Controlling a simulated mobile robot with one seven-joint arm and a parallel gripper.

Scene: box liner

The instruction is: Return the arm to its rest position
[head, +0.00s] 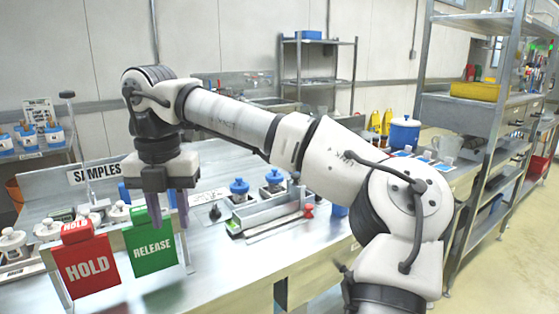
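My arm reaches from the lower right across the picture to the upper left in the head view. My gripper (168,215) hangs from its end and points down, in front of the bench near the green RELEASE box. Its two fingers are apart with a gap between them, and I see nothing held in it. The fingers overlap the top right of the green RELEASE box (153,247) in the picture; I cannot tell whether they touch it.
A red HOLD box (86,266) stands left of the green one. A SIMPLES sign (96,174) and several white jars are behind them. A grey rack (262,212) with blue-topped jars sits on the metal bench (226,265). Shelving (489,120) stands at right, with open floor beyond.

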